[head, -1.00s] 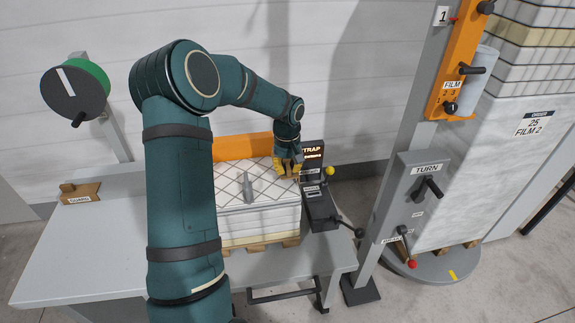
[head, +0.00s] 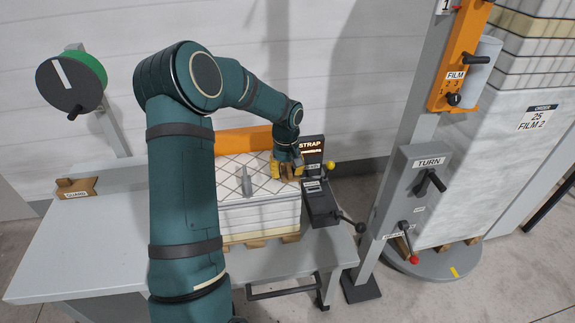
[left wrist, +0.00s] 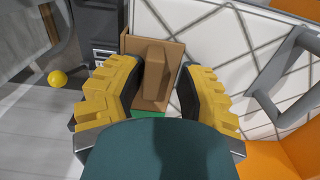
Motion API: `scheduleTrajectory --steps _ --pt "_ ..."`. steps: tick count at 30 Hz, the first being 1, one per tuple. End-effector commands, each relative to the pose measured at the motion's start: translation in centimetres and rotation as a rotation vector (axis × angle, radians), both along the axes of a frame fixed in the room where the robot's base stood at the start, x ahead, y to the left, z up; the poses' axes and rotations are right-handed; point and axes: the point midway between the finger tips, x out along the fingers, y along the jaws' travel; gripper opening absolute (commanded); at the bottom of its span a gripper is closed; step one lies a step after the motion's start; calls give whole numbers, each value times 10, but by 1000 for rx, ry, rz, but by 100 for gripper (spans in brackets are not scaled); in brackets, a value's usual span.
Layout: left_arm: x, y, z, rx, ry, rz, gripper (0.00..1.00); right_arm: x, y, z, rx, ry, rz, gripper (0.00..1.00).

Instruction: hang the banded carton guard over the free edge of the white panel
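The white panel (head: 232,184) with dark diagonal lines tops a stack on the table; its surface also shows in the left wrist view (left wrist: 222,48). A brown carton guard (left wrist: 154,72) with a raised block lies at the panel's edge, between my left fingers. A green patch shows below the block; whether it is the band I cannot tell. My left gripper (head: 286,172) is over the panel's right side. In the left wrist view its yellow fingers (left wrist: 158,85) stand apart around the block, with a gap on the right. How the guard sits on the edge is partly hidden. My right gripper is not in view.
A strap unit (head: 320,205) with levers and a yellow knob stands close right of the stack. An orange board (head: 235,142) stands behind it. Another brown piece (head: 76,187) sits at a GUARD label on the left, beside bare table (head: 95,240). A grey post with a TURN box (head: 418,185) stands right.

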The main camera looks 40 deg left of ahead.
Motion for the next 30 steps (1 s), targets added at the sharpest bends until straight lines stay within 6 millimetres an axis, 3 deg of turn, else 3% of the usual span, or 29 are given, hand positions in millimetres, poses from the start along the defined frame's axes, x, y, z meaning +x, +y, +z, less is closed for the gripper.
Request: scheduleTrajectory --steps 16,30 --pt "5 0 15 5 -16 -1 39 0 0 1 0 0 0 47" --pt "5 1 102 6 -16 0 39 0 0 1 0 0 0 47"
